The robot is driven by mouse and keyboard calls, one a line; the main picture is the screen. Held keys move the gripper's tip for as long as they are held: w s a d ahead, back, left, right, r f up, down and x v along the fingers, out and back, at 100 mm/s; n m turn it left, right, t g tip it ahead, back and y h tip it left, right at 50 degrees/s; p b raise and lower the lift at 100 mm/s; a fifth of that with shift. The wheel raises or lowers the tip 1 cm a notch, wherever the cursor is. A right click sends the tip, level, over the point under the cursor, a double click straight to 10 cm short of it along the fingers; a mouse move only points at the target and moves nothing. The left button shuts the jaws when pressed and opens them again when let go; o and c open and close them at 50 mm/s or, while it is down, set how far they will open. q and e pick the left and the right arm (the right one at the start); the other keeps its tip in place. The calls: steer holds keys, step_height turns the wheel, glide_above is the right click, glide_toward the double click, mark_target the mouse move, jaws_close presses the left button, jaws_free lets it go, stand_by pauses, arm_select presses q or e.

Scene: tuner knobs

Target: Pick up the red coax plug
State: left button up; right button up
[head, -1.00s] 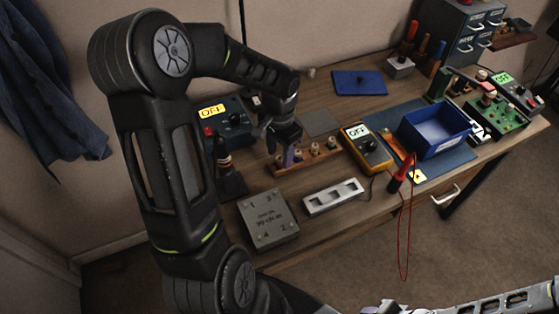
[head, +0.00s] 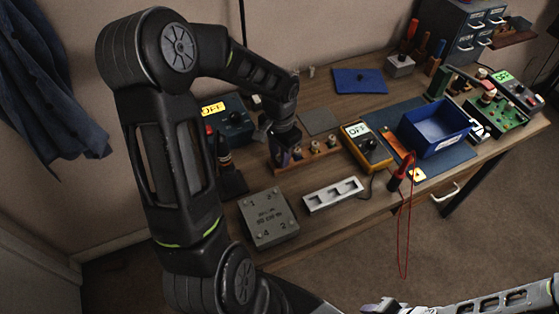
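A wooden rack (head: 322,159) holds a row of small plugs with pale tops on the table. The plugs still showing are a middle one (head: 315,147) and one at the right end (head: 332,141). I cannot make out a red one; my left gripper covers the rack's left end. My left gripper (head: 282,160) points down at that end, and its fingertips are too dark and small to show whether they are apart or hold anything. My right gripper (head: 380,306) is at the bottom edge, well away from the rack and partly cut off.
A yellow meter (head: 377,157) stands right of the rack. A grey box (head: 268,218) and a slotted silver block (head: 333,195) lie in front. A blue device (head: 232,122) stands behind left. A blue bin (head: 440,143) is at the right. Red leads hang over the front edge.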

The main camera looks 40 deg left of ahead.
arm_select(q)
jaws_close()
steer(key=shift+r, duration=0.1)
stand_by(0.3)
step_height(320, 180, up, 10)
steer(key=shift+f+b, duration=0.1)
steer(key=shift+b, duration=0.45)
stand_by(0.4)
